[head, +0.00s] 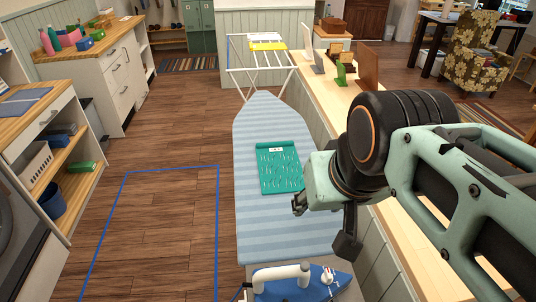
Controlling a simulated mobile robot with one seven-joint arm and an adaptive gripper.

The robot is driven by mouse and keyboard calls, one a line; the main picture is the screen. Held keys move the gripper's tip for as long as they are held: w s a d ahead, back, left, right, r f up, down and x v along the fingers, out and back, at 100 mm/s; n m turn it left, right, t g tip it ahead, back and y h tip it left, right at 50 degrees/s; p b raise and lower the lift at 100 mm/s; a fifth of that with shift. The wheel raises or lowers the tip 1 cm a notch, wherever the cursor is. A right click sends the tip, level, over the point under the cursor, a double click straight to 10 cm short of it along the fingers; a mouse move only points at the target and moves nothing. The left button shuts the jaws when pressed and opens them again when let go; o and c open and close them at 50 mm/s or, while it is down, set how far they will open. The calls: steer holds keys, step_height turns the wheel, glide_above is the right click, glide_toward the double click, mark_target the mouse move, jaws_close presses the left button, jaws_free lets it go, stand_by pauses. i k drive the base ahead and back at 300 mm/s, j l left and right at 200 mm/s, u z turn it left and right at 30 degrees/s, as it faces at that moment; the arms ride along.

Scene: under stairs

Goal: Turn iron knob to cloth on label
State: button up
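The iron (295,285), blue with a white handle, is at the near end of the ironing board, at the bottom edge of the head view and partly cut off. Its small pale knob (327,278) has a touch of red; its setting is too small to read. A teal patterned cloth (279,172) lies flat on the board, with a white label (276,150) near its far edge; its marks are unreadable. My gripper (299,204) is above the board, just right of the cloth's near corner and beyond the iron, apart from both. I cannot tell its opening.
The striped ironing board (290,228) runs away from me. A wooden counter (322,90) stands along its right side, partly hidden by my arm. A drying rack (258,65) is at the far end. Open floor with a blue outline (170,170) lies left.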

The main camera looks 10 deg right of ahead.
mark_target(327, 277)
steer(key=k+j, duration=0.15)
steer(key=k, duration=0.25)
steer(key=l, duration=0.45)
steer(key=j+z, duration=0.25)
steer(key=k, duration=0.1)
steer(key=k+l+u, duration=0.15)
steer(key=i+l+z, duration=0.1)
steer(key=z, duration=0.35)
steer(key=i+l+z, duration=0.1)
steer(key=z, duration=0.4)
steer(key=k+u, duration=0.15)
steer(key=u, duration=0.35)
